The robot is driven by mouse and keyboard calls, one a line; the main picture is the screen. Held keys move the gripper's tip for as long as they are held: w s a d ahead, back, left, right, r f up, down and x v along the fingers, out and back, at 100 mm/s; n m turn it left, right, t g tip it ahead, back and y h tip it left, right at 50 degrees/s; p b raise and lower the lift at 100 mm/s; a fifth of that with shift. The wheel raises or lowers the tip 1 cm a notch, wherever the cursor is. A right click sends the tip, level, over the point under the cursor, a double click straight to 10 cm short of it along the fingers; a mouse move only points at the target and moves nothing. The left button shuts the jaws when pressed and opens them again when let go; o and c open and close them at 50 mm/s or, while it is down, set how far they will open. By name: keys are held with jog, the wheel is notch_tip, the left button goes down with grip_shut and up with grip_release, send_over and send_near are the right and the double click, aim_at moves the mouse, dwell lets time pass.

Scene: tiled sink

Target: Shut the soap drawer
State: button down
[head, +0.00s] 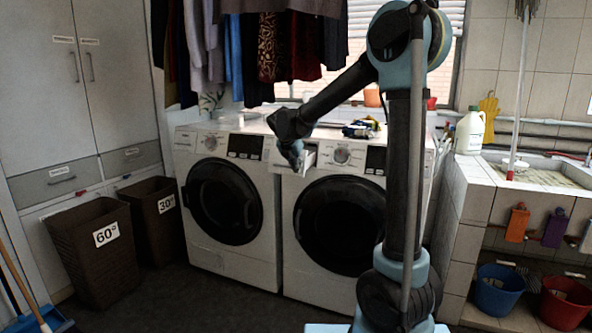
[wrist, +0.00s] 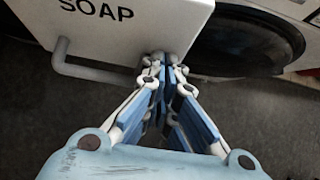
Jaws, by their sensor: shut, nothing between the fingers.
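The soap drawer is a white block with SOAP in black letters and a grey bar handle in the wrist view (wrist: 135,38). It stands out from the front of the right washing machine (head: 284,222), at its upper left, where the head view shows part of it (head: 310,158). My gripper (head: 298,167) is in front of the drawer and hides part of it. In the wrist view, my gripper's fingers (wrist: 166,66) are together and empty, at the drawer front's lower edge, right of the handle (wrist: 95,72). I cannot tell whether they touch it.
A second washing machine (head: 183,165) stands to the left. Clothes (head: 265,45) hang above the machines. Two brown baskets (head: 95,265) stand at the left by the cupboards. A tiled sink (head: 540,178) with buckets below is at the right. The floor before the machines is clear.

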aim_at(310, 154)
jog(key=w+d, duration=0.1)
jog(key=w, duration=0.4)
jog(key=w+d, duration=0.2)
jog(key=w, duration=0.2)
jog(key=w+d, duration=0.2)
jog(key=w, duration=0.3)
jog(key=shift+w+d, duration=0.2)
jog(key=shift+w, duration=0.15)
jog(key=shift+w+r, duration=0.1)
jog(key=shift+w, duration=0.25)
